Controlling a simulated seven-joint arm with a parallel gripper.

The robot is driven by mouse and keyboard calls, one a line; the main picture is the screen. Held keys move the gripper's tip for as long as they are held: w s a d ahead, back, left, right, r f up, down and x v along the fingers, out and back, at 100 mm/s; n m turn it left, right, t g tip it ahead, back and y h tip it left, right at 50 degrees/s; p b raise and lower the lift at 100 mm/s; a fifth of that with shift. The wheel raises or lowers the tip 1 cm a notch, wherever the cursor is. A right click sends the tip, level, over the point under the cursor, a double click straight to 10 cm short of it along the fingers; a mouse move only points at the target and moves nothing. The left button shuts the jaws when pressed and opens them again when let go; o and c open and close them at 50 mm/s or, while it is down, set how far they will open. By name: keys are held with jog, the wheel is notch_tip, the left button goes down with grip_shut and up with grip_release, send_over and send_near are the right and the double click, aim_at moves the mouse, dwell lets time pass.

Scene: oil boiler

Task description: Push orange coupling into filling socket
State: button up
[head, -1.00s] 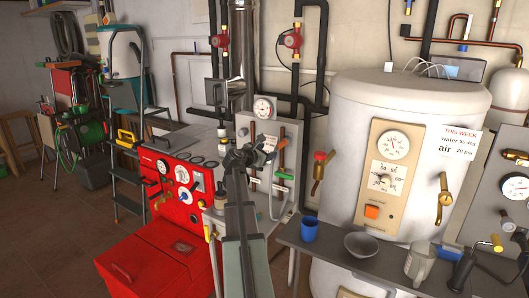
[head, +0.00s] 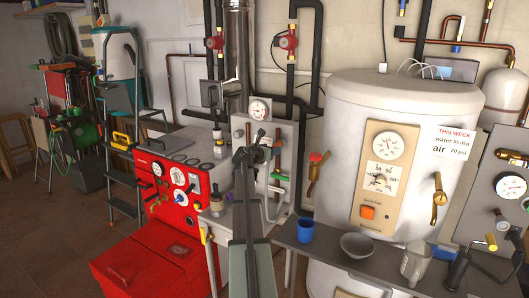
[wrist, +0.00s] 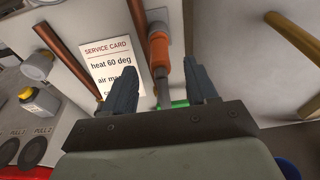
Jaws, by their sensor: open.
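The orange coupling (wrist: 158,48) shows in the wrist view as an orange sleeve with a grey rod at its lower end. My gripper (wrist: 160,88) is open, one finger on each side of the rod, with gaps to both. Whether it touches anything is unclear. In the head view my gripper (head: 254,148) is in front of the grey panel (head: 284,130) and covers part of it. A green part (wrist: 179,104) lies just beyond the fingers; a green part (head: 281,177) also shows on the panel in the head view. I cannot tell which part is the filling socket.
A service card (wrist: 112,68) is on the panel, left of the coupling, between brown pipes. The red boiler (head: 172,190) stands left. The white tank (head: 345,120) stands right, behind a grey shelf (head: 325,254) with a blue cup (head: 306,230) and a bowl (head: 357,245).

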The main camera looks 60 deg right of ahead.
jog(key=shift+d+f, duration=0.2)
jog(key=shift+d, duration=0.75)
jog(key=shift+d+f, duration=0.2)
jog(key=shift+d, duration=0.7)
jog(key=shift+d+f, duration=0.2)
jog(key=shift+d, duration=0.75)
grip_shut()
jog(key=shift+a, duration=0.2)
jog(key=shift+a, duration=2.45)
jog(key=shift+w, duration=0.15)
jog(key=w+a, duration=0.2)
jog(key=w, duration=0.9)
jog(key=w+a, duration=0.3)
jog(key=w, duration=0.9)
jog(key=shift+a, duration=0.2)
